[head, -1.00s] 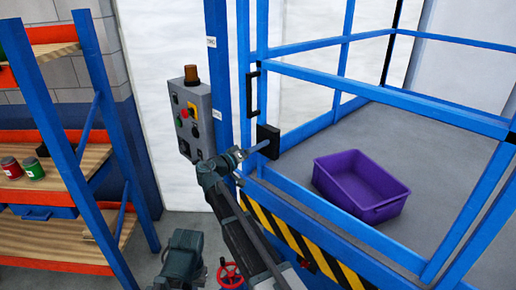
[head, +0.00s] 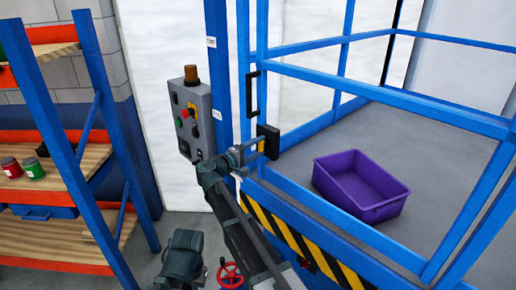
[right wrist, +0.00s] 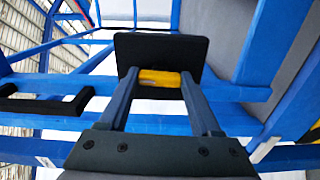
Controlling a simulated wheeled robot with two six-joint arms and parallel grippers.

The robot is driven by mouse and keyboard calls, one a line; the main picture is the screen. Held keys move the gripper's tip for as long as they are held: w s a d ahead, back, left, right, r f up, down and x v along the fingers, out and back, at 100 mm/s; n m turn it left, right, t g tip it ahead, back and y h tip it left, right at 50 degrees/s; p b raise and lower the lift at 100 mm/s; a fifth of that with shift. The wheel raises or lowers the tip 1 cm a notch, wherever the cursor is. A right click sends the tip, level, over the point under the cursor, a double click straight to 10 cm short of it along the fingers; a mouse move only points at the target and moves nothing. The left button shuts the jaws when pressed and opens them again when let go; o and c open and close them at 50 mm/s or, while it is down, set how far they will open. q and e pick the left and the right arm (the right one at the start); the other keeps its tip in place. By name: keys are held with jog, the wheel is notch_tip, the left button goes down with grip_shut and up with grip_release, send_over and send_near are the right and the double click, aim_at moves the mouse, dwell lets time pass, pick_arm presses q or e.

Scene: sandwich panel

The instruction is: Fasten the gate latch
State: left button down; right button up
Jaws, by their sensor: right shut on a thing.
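The gate latch is a black plate (head: 272,133) on the blue gate frame, with a yellow tab (head: 261,146) at its front. In the right wrist view the black plate (right wrist: 150,50) fills the upper middle, and the yellow tab (right wrist: 160,78) lies crosswise between my fingertips. My right gripper (right wrist: 160,90) is shut on the yellow tab; in the head view this gripper (head: 258,147) reaches the latch from the left. The tab's far side is hidden by the plate.
A black handle (head: 252,94) is on the gate post above the latch. A grey control box (head: 194,115) with buttons stands left of the post. A purple crate (head: 362,207) sits on the platform floor inside the rails. A shelf rack (head: 60,185) stands at the left.

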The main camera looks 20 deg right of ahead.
jog(key=shift+n, duration=0.4)
jog(key=o, duration=1.4)
